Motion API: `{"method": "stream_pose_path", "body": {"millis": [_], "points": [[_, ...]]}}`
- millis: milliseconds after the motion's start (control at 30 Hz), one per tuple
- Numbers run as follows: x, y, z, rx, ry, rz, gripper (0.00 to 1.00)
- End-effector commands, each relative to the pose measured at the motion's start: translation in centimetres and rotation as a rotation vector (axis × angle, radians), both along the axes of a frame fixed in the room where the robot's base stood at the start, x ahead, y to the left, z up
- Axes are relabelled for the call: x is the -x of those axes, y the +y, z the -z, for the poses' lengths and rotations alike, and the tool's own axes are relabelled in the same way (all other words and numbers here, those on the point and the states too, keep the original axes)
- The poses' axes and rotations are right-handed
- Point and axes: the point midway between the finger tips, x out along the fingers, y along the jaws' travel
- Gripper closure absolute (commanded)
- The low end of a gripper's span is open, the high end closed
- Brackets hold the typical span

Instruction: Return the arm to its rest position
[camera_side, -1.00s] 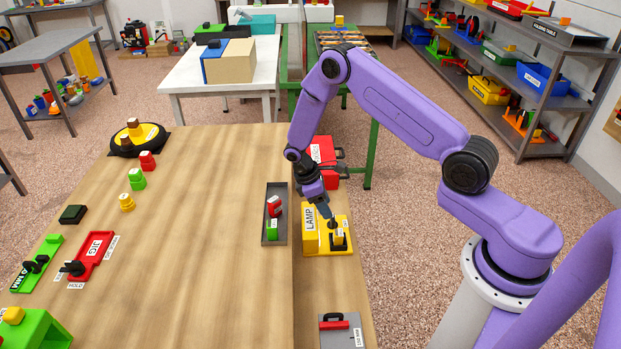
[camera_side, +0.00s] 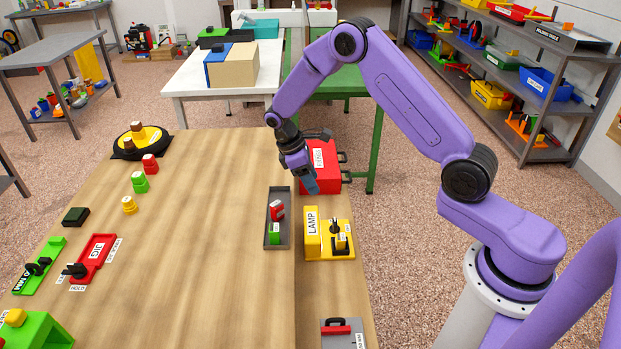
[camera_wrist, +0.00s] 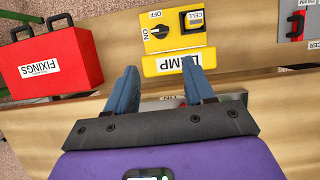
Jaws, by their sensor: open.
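My gripper (camera_side: 312,188) is in the air above the table, just above and left of the yellow lamp box and in front of the red fixings box. In the wrist view my gripper (camera_wrist: 160,80) shows two blue fingers spread apart with nothing between them. The yellow lamp box (camera_side: 311,240) stands at the right of the table; it also shows in the wrist view (camera_wrist: 174,62), with a black ON/OFF knob and a block marked CELL. The fingertips are apart from the lamp's knob and cell.
A red fixings box (camera_side: 320,165) stands behind the lamp. A grey tray (camera_side: 278,241) holding red and green blocks lies left of the lamp. A grey case (camera_side: 335,341) is at the front. A red jig (camera_side: 98,258) lies at left. The table's middle is clear.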

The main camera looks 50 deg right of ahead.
Motion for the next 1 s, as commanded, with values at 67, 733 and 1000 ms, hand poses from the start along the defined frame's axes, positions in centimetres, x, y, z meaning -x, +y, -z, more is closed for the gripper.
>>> {"method": "stream_pose_path", "body": {"millis": [67, 733, 1000], "points": [[0.0, 0.0, 0.0, 0.0, -0.001, 0.0, 0.47], [9.8, 9.0, -10.2, -0.092, -0.163, -0.125, 0.47], [17.5, 10.6, -13.5, -0.168, -0.216, -0.184, 0.47]]}}
